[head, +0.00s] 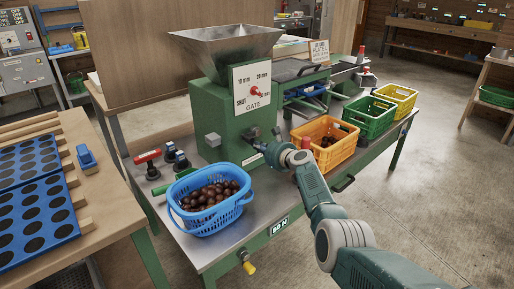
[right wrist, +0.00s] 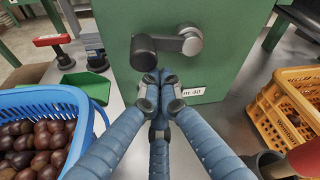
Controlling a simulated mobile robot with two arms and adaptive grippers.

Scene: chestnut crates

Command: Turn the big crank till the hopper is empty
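The big crank (right wrist: 168,43) is on the green machine's front face in the right wrist view, a short grey arm with a black handle at its left end. In the head view my gripper partly hides it. The hopper (head: 226,48) is a grey metal funnel on top of the green machine (head: 225,115). Its visible inner wall is bare; its bottom is hidden. My right gripper (right wrist: 158,82) has its blue fingers drawn together just below the handle, with nothing visible between them. It also shows in the head view (head: 268,150). My left gripper is out of view.
A blue basket (head: 216,220) of chestnuts stands left of my gripper. An orange crate (head: 325,150), a green crate (head: 370,128) and a yellow crate (head: 400,95) stand to the right. The gate dial (head: 252,88) has a red knob.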

